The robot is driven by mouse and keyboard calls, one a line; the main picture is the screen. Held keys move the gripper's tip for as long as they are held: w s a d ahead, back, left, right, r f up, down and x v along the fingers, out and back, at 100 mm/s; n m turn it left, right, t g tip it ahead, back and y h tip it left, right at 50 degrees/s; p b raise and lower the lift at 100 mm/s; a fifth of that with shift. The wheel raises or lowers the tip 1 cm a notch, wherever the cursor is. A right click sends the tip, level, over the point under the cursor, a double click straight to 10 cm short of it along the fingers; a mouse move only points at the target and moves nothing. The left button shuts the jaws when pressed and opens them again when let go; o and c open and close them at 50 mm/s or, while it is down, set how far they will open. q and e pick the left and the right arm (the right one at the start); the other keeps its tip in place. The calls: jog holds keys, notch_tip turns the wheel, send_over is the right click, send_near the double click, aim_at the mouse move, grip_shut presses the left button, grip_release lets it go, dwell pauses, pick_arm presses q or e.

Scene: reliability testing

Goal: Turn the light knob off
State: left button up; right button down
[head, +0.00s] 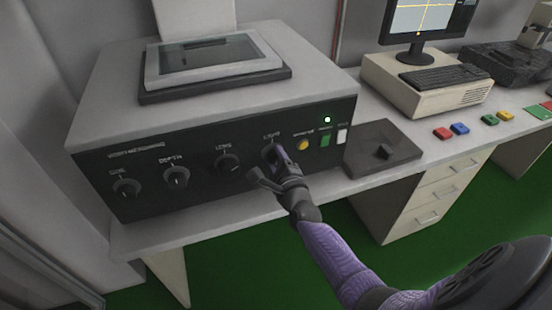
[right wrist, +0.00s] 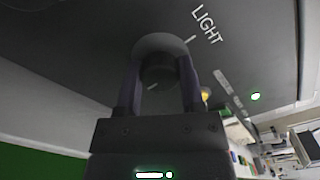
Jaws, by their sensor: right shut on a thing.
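The light knob (right wrist: 160,68) is a dark round knob below the white LIGHT label on the black front panel (head: 205,195). In the right wrist view my right gripper (right wrist: 160,92) has a finger on either side of the knob and is shut on it. A pale pointer line on the knob is turned away from the white mark on the panel near the label. In the head view my right gripper (head: 272,160) mostly covers the knob. My left gripper is not in view.
Three similar knobs, a gain-side knob (head: 126,188), a DEPTH knob (head: 176,176) and a LENS knob (head: 229,162), sit to the left. A yellow button (head: 302,145), a green switch (head: 325,140), a white switch (head: 342,135) and a lit green lamp (head: 327,120) are right.

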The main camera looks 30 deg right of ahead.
jog(key=n, duration=0.5)
jog(key=shift+n+p, duration=0.3)
jog(key=shift+p, duration=0.1)
jog(key=n, duration=0.4)
jog(key=shift+f+p, duration=0.1)
jog(key=shift+p, duration=0.25)
jog(key=n+p, duration=0.1)
jog(key=n, duration=0.4)
jog(key=shift+n, duration=0.4)
jog(key=n, duration=0.4)
jog(key=shift+f+n, duration=0.15)
jog(key=shift+n, duration=0.15)
jog(key=n, duration=0.4)
jog(key=shift+n+p, duration=0.3)
jog(key=shift+p, duration=0.05)
jog(key=n, duration=0.3)
jog(key=shift+s+d+n, duration=0.1)
jog(key=shift+n, duration=0.2)
jog(key=n, duration=0.3)
jog(key=shift+n+b, duration=0.35)
jog(key=shift+n, duration=1.85)
jog(key=shift+d+n, duration=0.1)
jog(key=shift+n, duration=0.2)
